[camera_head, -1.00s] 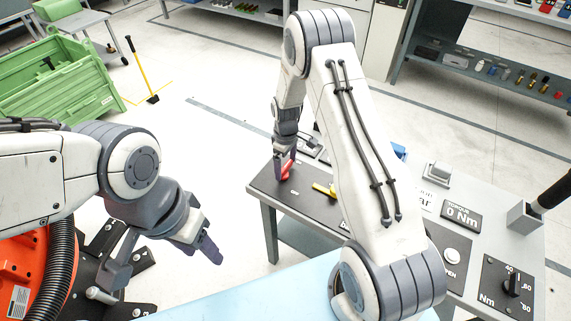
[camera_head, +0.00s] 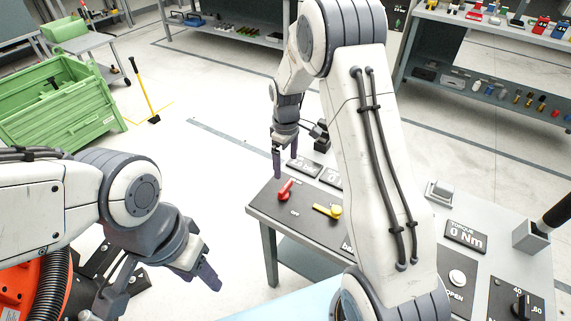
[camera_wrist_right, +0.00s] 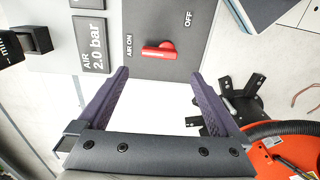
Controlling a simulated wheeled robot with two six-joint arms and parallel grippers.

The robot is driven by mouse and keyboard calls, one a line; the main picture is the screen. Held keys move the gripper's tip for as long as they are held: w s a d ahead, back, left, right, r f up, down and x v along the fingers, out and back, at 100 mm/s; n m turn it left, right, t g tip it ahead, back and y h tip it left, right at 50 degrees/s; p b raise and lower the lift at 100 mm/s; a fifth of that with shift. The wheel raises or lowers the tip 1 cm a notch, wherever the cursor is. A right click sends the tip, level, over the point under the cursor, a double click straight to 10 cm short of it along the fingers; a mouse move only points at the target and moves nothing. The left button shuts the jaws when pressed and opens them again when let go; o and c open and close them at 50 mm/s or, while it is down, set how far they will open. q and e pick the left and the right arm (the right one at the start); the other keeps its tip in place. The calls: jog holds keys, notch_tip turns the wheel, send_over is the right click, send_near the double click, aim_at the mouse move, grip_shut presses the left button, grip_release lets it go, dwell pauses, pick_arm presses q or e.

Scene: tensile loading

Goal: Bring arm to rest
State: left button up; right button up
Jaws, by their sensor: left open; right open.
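My right gripper (camera_head: 287,165) is open and empty above the far left corner of the grey workbench. In the right wrist view its two purple fingers (camera_wrist_right: 160,100) stand wide apart. A red lever (camera_head: 285,190) sits on a dark panel just below and beside this gripper, apart from it. The red lever (camera_wrist_right: 159,50) lies beyond the fingertips in the right wrist view, between AIR ON and OFF labels. My left gripper (camera_head: 160,290) is open and empty at the lower left, in front of an orange-red part.
The workbench (camera_head: 452,210) carries a yellow lever (camera_head: 328,211), a torque display (camera_head: 466,236) and a black torque knob (camera_head: 520,306). A green crate (camera_head: 60,105) stands on the floor at left. My right arm hides part of the bench.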

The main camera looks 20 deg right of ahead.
jog(key=s+a+r, duration=0.9)
jog(key=s+a, duration=0.1)
jog(key=a, duration=0.2)
jog(key=s+a+r, duration=0.2)
jog(key=s, duration=0.8)
jog(key=s+a+r+y, duration=0.1)
jog(key=s+a+r, duration=0.1)
jog(key=s, duration=0.9)
jog(key=shift+r+m, duration=0.15)
jog(key=shift+m, duration=0.15)
